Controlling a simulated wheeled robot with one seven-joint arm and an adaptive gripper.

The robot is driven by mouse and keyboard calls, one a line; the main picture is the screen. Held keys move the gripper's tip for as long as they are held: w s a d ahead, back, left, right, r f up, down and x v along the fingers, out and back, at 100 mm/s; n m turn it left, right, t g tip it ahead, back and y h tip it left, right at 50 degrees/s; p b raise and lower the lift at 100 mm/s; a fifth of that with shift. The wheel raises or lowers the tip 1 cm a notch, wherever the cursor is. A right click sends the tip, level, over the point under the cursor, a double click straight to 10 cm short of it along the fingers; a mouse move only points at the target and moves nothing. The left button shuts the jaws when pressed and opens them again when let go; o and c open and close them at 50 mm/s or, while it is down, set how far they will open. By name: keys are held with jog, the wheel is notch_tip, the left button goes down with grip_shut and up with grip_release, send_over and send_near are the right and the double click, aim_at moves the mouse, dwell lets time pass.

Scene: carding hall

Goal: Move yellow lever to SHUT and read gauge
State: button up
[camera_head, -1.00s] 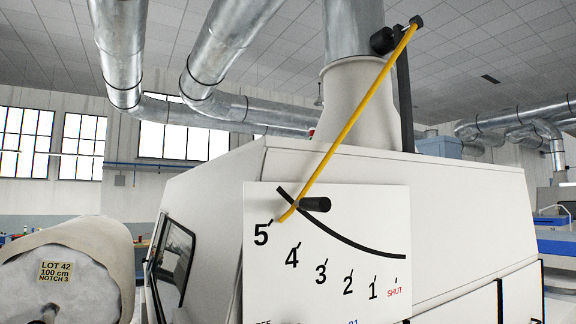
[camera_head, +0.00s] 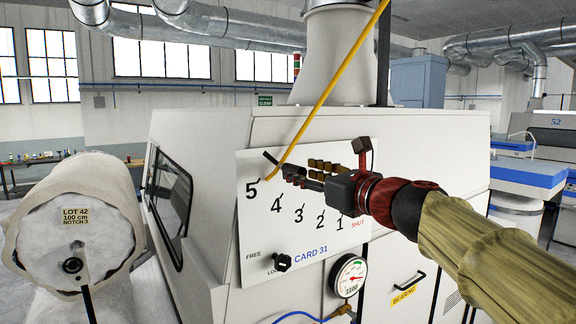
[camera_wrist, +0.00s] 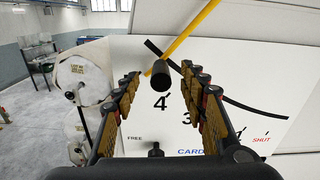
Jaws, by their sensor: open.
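The yellow lever (camera_head: 325,95) slants down across the white scale plate (camera_head: 252,222) of CARD 31, its lower end near 5. SHUT is at the plate's right end. The lever also shows in the wrist view (camera_wrist: 190,32), with its black grip (camera_wrist: 161,75) sticking out toward me. My gripper (camera_head: 302,172) is open in front of the plate and hides part of the lever's lower end. In the wrist view my open fingers (camera_wrist: 160,84) stand either side of the grip; contact cannot be told. The round gauge (camera_head: 351,277) sits low right; its reading is too small to tell.
A black FREE/LOCK knob (camera_head: 281,263) is below the scale; its setting is unclear. A blue hose (camera_head: 295,316) runs under the gauge. A wrapped roll (camera_head: 70,215) marked LOT 42, NOTCH 3 stands at left. A BEARING door handle (camera_head: 409,281) is at right.

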aim_at(292, 169)
jog(key=shift+p+x, duration=0.45)
jog(key=shift+x, duration=2.2)
jog(key=c, duration=0.3)
jog(key=c, duration=0.8)
grip_shut()
